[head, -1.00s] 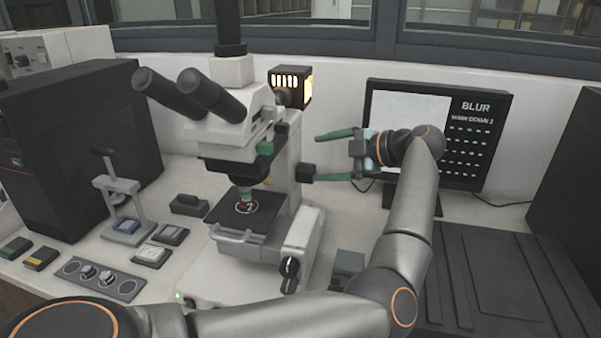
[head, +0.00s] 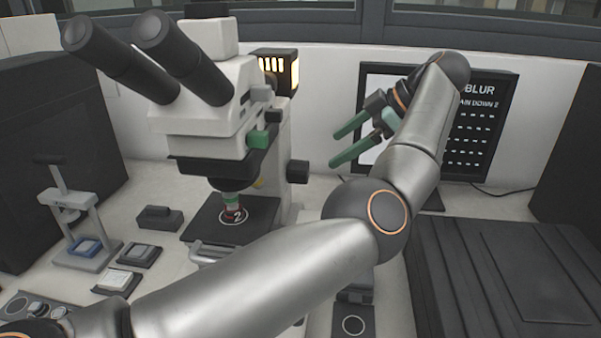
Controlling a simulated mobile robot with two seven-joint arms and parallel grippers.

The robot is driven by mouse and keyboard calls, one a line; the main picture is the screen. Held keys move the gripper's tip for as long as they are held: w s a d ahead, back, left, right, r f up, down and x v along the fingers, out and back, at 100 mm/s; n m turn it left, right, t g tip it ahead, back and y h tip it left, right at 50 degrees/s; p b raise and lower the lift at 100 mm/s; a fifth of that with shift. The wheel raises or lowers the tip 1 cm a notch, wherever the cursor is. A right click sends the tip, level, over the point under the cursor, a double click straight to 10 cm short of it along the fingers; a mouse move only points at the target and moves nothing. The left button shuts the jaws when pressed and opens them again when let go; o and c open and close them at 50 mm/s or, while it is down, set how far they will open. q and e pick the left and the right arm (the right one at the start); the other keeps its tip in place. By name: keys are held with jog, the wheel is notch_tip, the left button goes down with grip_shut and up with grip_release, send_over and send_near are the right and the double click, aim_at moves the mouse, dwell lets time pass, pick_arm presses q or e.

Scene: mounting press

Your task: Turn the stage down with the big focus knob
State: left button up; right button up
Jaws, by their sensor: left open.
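The white microscope (head: 200,135) stands left of centre. Its black stage (head: 262,210) carries a round sample marked 2 under the objective (head: 231,203). A black knob (head: 298,172) sticks out from the right side of the microscope's column. My left gripper (head: 333,152) is open and empty. Its two green fingers point left and down, with the tips to the right of this knob and apart from it. My left forearm hides the lower front of the microscope and its base. My right gripper is out of view.
A monitor (head: 482,125) behind my left gripper reads BLUR, with a partly covered line ending in DOWN 2. A dark ribbed panel (head: 470,270) lies at the right. A small stand (head: 62,215) and small boxes sit at the left.

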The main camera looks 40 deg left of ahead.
aim_at(308, 167)
pick_arm(q)
jog(key=b+x, duration=0.2)
jog(key=x, duration=0.9)
jog(key=shift+a+f, duration=0.1)
jog(key=shift+a, duration=0.2)
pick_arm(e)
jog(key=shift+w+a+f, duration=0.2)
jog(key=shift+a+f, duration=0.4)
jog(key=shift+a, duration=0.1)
